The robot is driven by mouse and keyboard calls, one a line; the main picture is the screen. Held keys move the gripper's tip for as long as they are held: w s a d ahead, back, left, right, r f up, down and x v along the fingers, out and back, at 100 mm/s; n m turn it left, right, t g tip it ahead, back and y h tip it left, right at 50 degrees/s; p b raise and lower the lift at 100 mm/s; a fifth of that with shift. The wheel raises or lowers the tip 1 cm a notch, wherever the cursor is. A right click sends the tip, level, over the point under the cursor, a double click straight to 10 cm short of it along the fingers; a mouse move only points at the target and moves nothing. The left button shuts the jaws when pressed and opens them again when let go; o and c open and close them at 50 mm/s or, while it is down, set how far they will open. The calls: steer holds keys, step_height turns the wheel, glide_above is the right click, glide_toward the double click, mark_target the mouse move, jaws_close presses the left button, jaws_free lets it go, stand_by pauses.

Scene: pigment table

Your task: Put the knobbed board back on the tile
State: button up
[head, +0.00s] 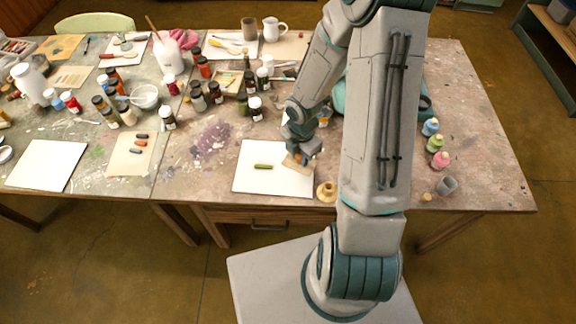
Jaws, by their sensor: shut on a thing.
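The knobbed board (291,162) is a small tan wooden plate. It is under my gripper (301,155), at the right side of a white square. My gripper is shut on it, pointing down, and hides its knob and much of its top. The board looks slightly tilted over the tile's right part. I cannot tell whether it touches the tile.
A small pale wooden knob-shaped piece (326,191) stands just right of the tile. Dark-capped bottles (255,108) stand behind it. Another white sheet (47,165) lies far left. Blue, green and pink bottles (440,159) and a grey cup (446,185) stand at right. My arm hides the table's middle right.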

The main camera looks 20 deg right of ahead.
mark_target(289, 161)
steer(key=a+f, duration=0.1)
steer(key=w+a+f, duration=0.1)
steer(key=a, duration=0.1)
steer(key=shift+w, duration=0.1)
steer(key=shift+f, duration=2)
steer(key=shift+f, duration=0.2)
steer(key=o, duration=0.8)
steer(key=shift+r, duration=0.1)
